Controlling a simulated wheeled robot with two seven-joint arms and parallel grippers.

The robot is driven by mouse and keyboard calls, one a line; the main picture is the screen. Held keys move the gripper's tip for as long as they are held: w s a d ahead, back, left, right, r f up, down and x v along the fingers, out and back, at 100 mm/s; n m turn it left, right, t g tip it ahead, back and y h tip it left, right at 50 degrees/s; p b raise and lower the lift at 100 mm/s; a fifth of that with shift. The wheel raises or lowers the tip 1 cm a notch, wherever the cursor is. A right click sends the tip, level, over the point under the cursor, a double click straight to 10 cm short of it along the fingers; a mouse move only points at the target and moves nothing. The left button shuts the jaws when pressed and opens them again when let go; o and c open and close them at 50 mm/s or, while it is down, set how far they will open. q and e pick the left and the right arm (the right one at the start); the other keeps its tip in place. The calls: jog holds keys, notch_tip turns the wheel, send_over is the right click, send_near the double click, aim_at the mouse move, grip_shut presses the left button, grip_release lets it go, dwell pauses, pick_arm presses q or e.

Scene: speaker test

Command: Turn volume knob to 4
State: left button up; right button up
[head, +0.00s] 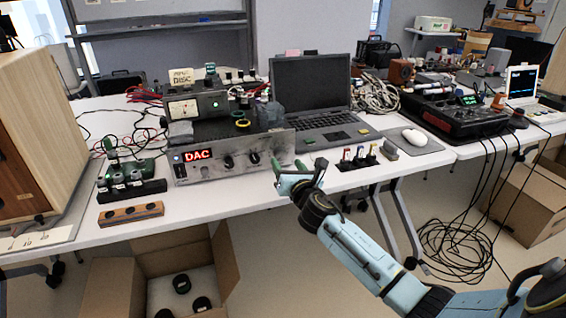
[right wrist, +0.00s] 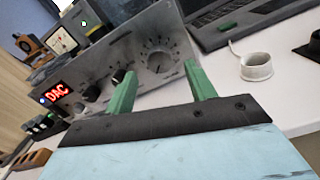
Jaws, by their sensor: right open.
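A silver amplifier box (head: 210,174) with a red lit "DAC" display stands at the table's front edge; its front panel also shows in the right wrist view (right wrist: 140,50). The panel carries dark knobs and, at its right end, a larger round knob (right wrist: 158,62) with scale marks around it. The scale numbers are too small to read. My right gripper (head: 290,165) is in front of the panel's right end. In the right wrist view its two green fingers (right wrist: 162,85) are apart, with the large knob beyond the gap. Nothing is between the fingertips. My left gripper is not in view.
A laptop (head: 318,105) stands right of the amplifier, with a white mouse (head: 414,137) farther right. A white ring-shaped object (right wrist: 256,67) is near the right finger. A wooden speaker cabinet (head: 40,135) stands at left. Open cardboard boxes and coiled cables lie on the floor.

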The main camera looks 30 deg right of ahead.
aim_at(282, 156)
jog(key=x, duration=0.2)
jog(key=shift+w+b, duration=0.35)
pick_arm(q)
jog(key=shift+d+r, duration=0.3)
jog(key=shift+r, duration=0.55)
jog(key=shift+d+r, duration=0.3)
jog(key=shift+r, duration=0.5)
pick_arm(e)
jog(key=shift+x, duration=0.75)
jog(key=c, duration=1)
jog(key=shift+o, duration=0.2)
